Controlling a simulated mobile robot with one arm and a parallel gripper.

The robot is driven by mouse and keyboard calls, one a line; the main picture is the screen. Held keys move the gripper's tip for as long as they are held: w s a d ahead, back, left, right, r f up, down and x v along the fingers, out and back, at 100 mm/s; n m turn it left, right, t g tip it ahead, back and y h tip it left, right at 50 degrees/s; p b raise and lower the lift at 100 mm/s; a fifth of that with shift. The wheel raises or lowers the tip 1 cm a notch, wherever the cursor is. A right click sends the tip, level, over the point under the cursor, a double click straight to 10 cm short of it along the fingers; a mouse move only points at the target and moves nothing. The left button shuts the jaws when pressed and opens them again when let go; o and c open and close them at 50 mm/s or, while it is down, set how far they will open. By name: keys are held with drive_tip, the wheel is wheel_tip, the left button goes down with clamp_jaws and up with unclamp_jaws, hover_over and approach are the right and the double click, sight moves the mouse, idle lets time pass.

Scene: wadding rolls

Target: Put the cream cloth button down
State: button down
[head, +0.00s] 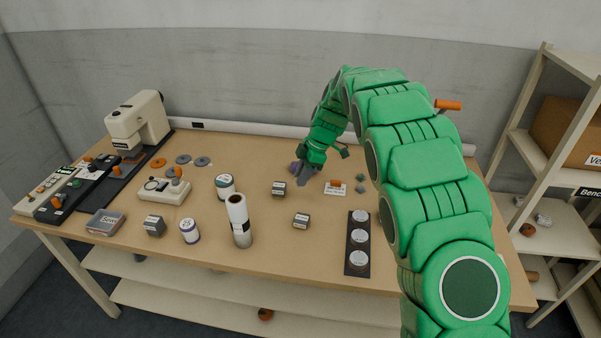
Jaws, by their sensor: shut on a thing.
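My gripper (303,181) is at the end of the green arm, pointing down low over the back middle of the wooden table (290,253). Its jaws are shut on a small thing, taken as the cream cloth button. The button itself is hidden or too small to make out at the fingertips. I cannot tell whether the fingertips touch the table.
A dark strip with white round tins (357,262) lies front right. A white roll (238,221) stands front centre. My arm hides the table's right side.

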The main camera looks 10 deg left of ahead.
drive_tip(key=w+d+r+m+t, duration=0.1)
drive_tip(key=w+d+m+t, duration=0.1)
drive_tip(key=w+d+m, duration=0.3)
drive_tip(key=d+r+m+t, duration=0.1)
drive_tip(key=d+m, duration=0.3)
drive_tip(key=d, duration=0.3)
approach(333, 175)
drive_tip(key=shift+w+a+f, duration=0.15)
drive_tip(key=shift+a+f, duration=0.4)
drive_tip(key=shift+f, duration=0.1)
drive_tip(key=shift+w+a+f, duration=0.2)
drive_tip(key=shift+a+f, duration=0.3)
drive_tip(key=shift+f, duration=1.65)
drive_tip(key=shift+f, duration=0.15)
drive_tip(key=c, duration=0.9)
unclamp_jaws()
